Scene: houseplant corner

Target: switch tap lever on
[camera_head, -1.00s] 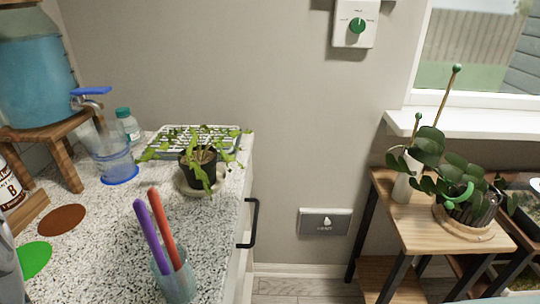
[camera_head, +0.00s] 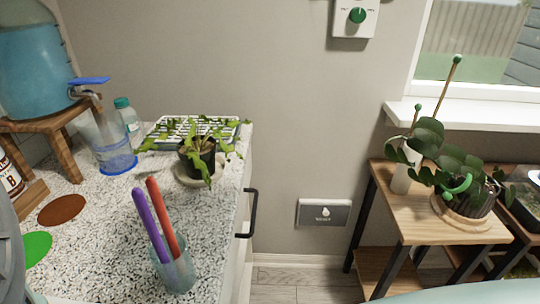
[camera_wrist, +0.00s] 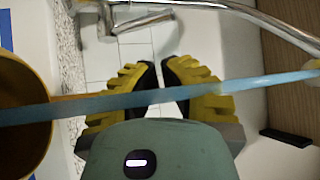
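The tap lever (camera_head: 90,80) is a blue bar on top of the tap of a blue-filled water dispenser (camera_head: 35,65), at the left of the head view. It lies roughly level above the spout. A clear cup with a blue base (camera_head: 113,150) stands below the spout. My gripper (camera_wrist: 160,68) shows in the wrist view with yellow and black fingers brought close together, nothing visible between them. A blue-grey strip (camera_wrist: 100,101) crosses that view in front of the fingers; I cannot tell what it is. The gripper is not visible in the head view, and the lever is not identifiable in the wrist view.
The dispenser stands on a wooden stand (camera_head: 55,125). On the speckled counter (camera_head: 105,215) are a potted plant (camera_head: 200,155), a pen cup (camera_head: 173,275) and a capped bottle (camera_head: 127,120). A plant table (camera_head: 415,215) stands right. Chrome pipes (camera_wrist: 245,15) show in the wrist view.

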